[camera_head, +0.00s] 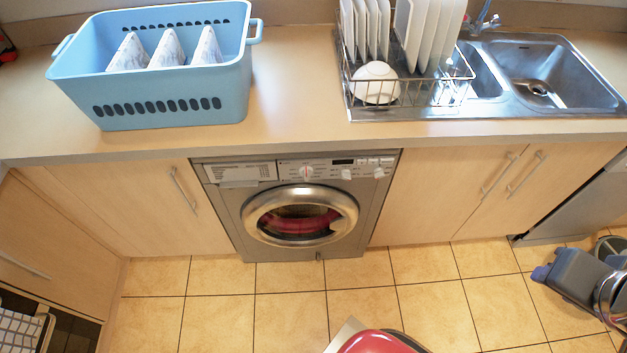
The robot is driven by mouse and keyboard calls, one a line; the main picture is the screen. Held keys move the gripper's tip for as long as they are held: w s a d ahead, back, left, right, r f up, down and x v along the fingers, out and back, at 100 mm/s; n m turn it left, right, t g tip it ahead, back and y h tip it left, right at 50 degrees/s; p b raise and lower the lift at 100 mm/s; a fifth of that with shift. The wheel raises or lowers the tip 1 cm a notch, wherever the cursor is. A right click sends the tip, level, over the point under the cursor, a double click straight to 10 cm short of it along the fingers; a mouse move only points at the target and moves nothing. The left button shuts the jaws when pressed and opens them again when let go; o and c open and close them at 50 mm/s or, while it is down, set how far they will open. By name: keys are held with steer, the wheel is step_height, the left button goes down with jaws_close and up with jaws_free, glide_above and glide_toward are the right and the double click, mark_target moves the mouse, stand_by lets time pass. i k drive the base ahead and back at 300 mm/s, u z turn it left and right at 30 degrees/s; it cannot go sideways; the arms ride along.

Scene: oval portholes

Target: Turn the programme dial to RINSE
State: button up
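The silver washing machine (228,205) stands under the counter, with a round chrome-rimmed door (300,215) that is shut. Its programme dial (306,172) is a round pale knob with a small reddish mark, on the control panel above the door. Tiny print surrounds the dial; I cannot read RINSE or tell which setting it points to. Two smaller knobs (347,174) (379,173) sit to its right, with a dark display above.
A blue basket (170,85) holding white cone-shaped things stands on the counter (290,95). A dish rack (420,95) and sink (545,80) are to its right. Red (380,342) and grey-blue (575,275) objects show low in the picture. Tiled floor before the machine is clear.

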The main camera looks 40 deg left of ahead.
mark_target(306, 171)
steer(key=z, duration=0.05)
steer(key=k, duration=1.3)
steer(key=u, duration=1.95)
steer(key=i, duration=1)
steer(key=u, duration=0.05)
